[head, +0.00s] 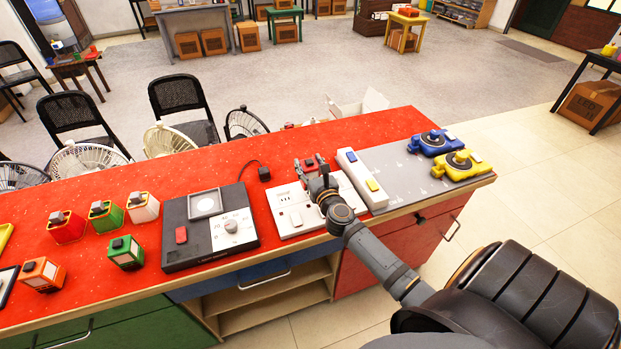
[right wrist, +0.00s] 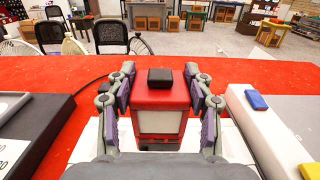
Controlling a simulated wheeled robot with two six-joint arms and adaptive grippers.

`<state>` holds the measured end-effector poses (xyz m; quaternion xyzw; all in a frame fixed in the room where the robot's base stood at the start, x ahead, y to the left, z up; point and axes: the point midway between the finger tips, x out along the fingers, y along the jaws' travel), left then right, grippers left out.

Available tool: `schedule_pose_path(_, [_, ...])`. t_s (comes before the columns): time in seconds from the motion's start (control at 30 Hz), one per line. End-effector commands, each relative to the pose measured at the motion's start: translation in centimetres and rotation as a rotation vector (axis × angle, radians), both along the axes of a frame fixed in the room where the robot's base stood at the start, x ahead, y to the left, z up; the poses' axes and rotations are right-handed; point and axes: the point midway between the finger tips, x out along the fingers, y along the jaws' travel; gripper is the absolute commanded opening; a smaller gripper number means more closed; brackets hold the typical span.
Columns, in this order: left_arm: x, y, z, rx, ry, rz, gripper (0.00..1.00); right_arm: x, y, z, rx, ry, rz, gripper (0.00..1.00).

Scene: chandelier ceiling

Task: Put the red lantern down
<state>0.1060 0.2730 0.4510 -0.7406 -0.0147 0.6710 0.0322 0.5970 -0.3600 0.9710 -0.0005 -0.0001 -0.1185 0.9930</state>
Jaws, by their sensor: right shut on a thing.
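A red lantern (right wrist: 161,115) with a black cap and a pale panel stands upright between the fingers of my right gripper (right wrist: 160,108) in the right wrist view. The gripper is shut on its sides. In the head view my right gripper (head: 318,180) is over the white panel (head: 291,215) on the red counter (head: 300,146). Only bits of the held lantern (head: 309,163) show there behind the fingers. I cannot tell whether its base touches the panel. My left gripper is not in view.
Left of the gripper is a black device with a dial (head: 180,258). Several lanterns, including another red one (head: 67,228), stand further left. A white bar with buttons (head: 361,180) and a grey plate (head: 395,170) lie right. Red counter is bare behind.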

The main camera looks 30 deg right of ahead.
Motion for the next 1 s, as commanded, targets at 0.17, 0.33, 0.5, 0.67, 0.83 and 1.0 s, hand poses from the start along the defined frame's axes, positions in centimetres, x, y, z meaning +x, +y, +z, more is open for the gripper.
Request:
schedule_pose_path(0.17, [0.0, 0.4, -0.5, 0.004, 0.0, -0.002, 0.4, 0.3, -0.3, -0.5, -0.001, -0.003, 0.001, 0.0])
schedule_pose_path(0.33, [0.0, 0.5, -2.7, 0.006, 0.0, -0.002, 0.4, 0.6, -0.8, -3.6, 0.001, -0.001, 0.001, 0.0])
schedule_pose_path(0.5, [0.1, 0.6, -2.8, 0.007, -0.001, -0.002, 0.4, 0.6, -0.8, -4.1, 0.001, -0.002, 0.001, 0.0])
schedule_pose_path(0.67, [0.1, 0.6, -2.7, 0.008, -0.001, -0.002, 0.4, 0.6, -0.8, -4.0, 0.001, -0.002, 0.001, 0.0])
schedule_pose_path(0.83, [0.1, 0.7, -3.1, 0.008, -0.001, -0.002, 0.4, 0.6, -0.8, -4.4, 0.001, 0.0, 0.001, 0.56])
schedule_pose_path(1.0, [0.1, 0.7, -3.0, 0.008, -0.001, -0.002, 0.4, 0.5, -0.8, -4.4, 0.001, 0.0, 0.001, 0.75])
